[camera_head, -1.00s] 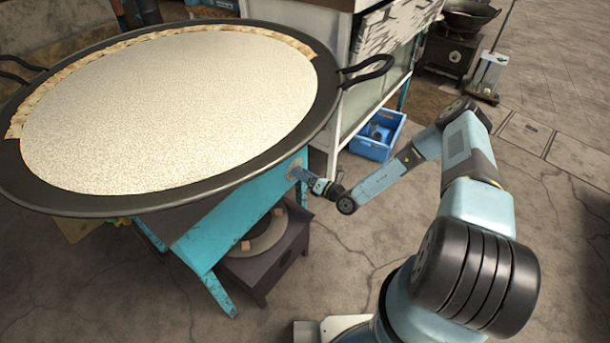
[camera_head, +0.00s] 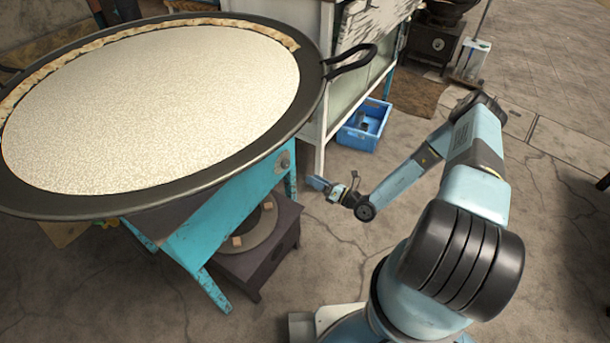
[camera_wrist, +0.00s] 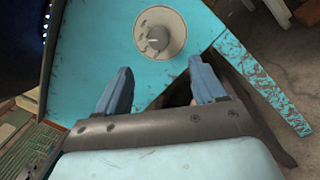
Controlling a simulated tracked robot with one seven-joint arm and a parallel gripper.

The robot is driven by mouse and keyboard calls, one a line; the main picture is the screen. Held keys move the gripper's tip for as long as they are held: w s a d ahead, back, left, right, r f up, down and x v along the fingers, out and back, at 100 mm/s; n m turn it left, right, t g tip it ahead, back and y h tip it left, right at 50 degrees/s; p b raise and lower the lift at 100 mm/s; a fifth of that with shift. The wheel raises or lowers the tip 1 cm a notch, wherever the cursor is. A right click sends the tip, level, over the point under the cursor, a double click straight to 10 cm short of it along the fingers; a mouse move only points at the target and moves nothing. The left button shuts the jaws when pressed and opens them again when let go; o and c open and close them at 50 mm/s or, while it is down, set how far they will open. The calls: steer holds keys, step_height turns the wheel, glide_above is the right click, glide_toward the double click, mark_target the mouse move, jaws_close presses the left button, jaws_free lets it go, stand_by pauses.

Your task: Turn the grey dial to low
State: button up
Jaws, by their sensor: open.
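The grey dial (camera_wrist: 160,32) is a round plate with a raised knob, mounted on the turquoise stand's panel. In the wrist view it sits at the top centre, beyond my open fingertips (camera_wrist: 158,75). In the head view the dial (camera_head: 283,161) is small, on the right end of the turquoise stand (camera_head: 235,210). My gripper (camera_head: 318,183) is apart from it, to its right, open and empty. Any markings on the dial are too small to read, so I cannot tell its setting.
A dark stove (camera_head: 262,262) stands below. A blue crate (camera_head: 362,128) sits behind my arm.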

steer(key=shift+v, duration=1.25)
steer(key=s+d+r+n+g+h, duration=0.15)
steer(key=r+n+g, duration=0.55)
steer(key=r+n, duration=0.7)
steer(key=s+d+r+n+g+h, duration=0.1)
steer(key=s+r+n+g+h, duration=0.2)
steer(key=r+n+g, duration=1.05)
steer(key=s+d+r+n+t+h, duration=0.2)
steer(key=s+r+t, duration=0.3)
steer(key=r, duration=0.5)
steer(key=s+d+r+n+t+h, duration=0.2)
steer(key=s+d+r+t+h, duration=0.1)
steer(key=s+r, duration=0.6)
steer(key=s+d+r+n+t+h, duration=0.2)
steer(key=s+r+t+h, duration=0.3)
steer(key=r, duration=0.8)
steer(key=shift+s+d+r+t+h, duration=0.3)
steer(key=shift+s+d+t, duration=0.45)
steer(key=shift+s, duration=0.45)
steer(key=shift+a+n, duration=0.1)
steer(key=shift+n, duration=0.15)
